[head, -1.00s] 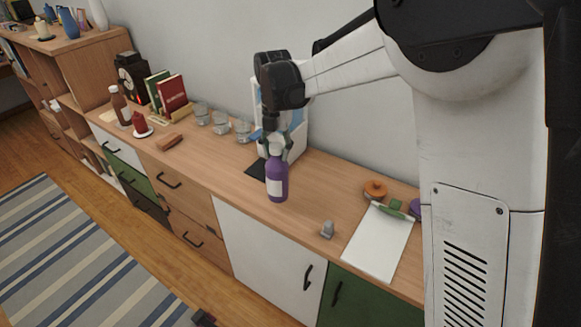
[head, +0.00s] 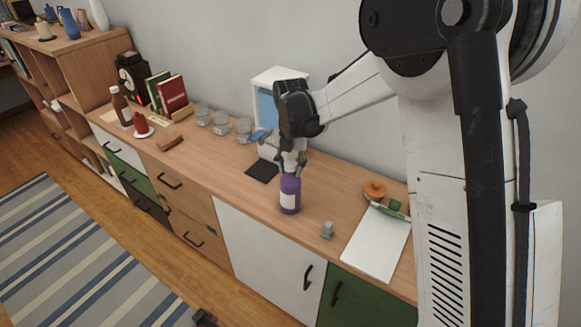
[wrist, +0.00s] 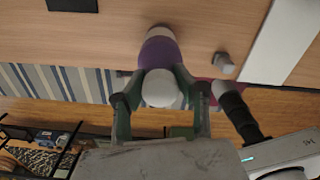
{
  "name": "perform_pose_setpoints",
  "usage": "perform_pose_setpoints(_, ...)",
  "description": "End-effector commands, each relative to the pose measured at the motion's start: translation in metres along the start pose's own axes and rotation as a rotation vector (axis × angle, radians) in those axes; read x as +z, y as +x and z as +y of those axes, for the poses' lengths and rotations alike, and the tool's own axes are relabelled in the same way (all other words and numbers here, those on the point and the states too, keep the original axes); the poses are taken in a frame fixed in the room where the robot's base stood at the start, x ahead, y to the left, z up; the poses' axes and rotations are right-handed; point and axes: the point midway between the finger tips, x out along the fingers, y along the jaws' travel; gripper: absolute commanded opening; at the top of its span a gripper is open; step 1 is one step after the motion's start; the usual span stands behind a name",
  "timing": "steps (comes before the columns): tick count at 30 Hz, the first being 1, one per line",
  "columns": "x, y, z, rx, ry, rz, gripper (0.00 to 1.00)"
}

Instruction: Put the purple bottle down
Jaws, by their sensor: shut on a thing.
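The purple bottle (head: 290,195) has a white cap and a white label and stands upright at the front part of the wooden sideboard top (head: 240,178). My gripper (head: 292,162) is above it, with its fingers closed around the bottle's top. In the wrist view the fingers (wrist: 160,100) sit on either side of the white cap, and the purple body (wrist: 160,50) shows beyond. The bottle's base looks at or very near the surface; I cannot tell if it touches.
A small grey object (head: 327,230) and a white sheet (head: 375,242) lie to the right, near an orange round thing (head: 375,191). A black mat (head: 262,171) and a white device with a blue panel (head: 270,100) are behind left. Several glasses (head: 222,123) stand further left.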

Motion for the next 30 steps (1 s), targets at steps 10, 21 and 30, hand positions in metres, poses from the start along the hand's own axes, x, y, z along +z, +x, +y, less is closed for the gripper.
perform_pose_setpoints(10, 0.0, 0.003, 0.0, 0.0, 0.0, 0.0, 0.48)
perform_pose_setpoints(21, 0.0, -0.004, 0.0, 0.0, 0.0, 0.0, 0.48)
perform_pose_setpoints(30, 0.0, -0.057, 0.0, 0.0, 0.0, 0.0, 0.48)
